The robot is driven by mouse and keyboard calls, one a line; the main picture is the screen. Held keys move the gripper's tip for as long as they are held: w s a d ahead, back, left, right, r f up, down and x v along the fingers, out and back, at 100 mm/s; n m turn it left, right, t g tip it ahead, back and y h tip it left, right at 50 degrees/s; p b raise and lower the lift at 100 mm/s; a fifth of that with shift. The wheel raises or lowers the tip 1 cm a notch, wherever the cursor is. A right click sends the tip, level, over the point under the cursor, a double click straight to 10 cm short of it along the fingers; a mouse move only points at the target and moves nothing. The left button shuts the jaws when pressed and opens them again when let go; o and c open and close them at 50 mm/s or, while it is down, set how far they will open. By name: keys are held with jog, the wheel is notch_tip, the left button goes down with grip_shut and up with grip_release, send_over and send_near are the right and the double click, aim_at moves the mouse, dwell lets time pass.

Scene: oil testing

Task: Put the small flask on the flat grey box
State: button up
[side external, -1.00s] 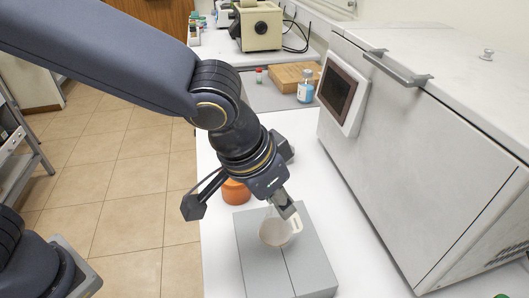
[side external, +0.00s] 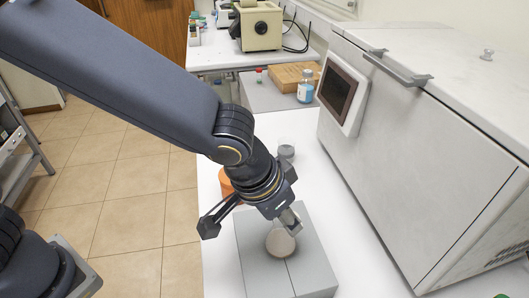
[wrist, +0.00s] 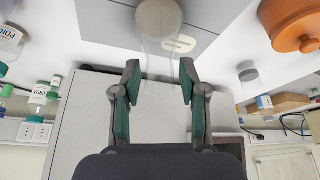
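The small flask (side external: 281,243) is clear glass with a pale beige content. It appears upright on the flat grey box (side external: 312,257) in the side view. In the wrist view the flask (wrist: 160,18) is at the top edge, with its faint clear neck pointing toward my fingers. My gripper (side external: 291,222) is at the flask's neck, just above the box. In the wrist view my gripper (wrist: 160,68) has its fingers apart, with a gap on both sides of the neck. The grey box (wrist: 108,18) lies beneath. My gripper partly hides the neck in the side view.
An orange pot (wrist: 290,22) stands near the box, partly hidden by my arm in the side view. A glass container with grey content (side external: 286,151) stands behind. The large white machine (side external: 425,150) borders the right. White table is bare between box and machine.

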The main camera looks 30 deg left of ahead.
jog(key=shift+o, duration=0.5)
jog(key=shift+r, duration=0.2)
jog(key=v, duration=1.1)
jog(key=a+r+n, duration=0.2)
jog(key=a+r, duration=0.1)
jog(key=a, duration=1.1)
jog(key=s+a+f+n+y, duration=0.1)
jog(key=s+a, duration=0.2)
jog(key=a, duration=0.4)
jog(key=s+a+f+n+t, duration=0.1)
jog(key=s+a, duration=0.3)
jog(key=a, duration=0.3)
jog(key=shift+s+f+n+y, duration=0.25)
jog(key=shift+s+n+y, duration=0.05)
jog(key=shift+y, duration=0.1)
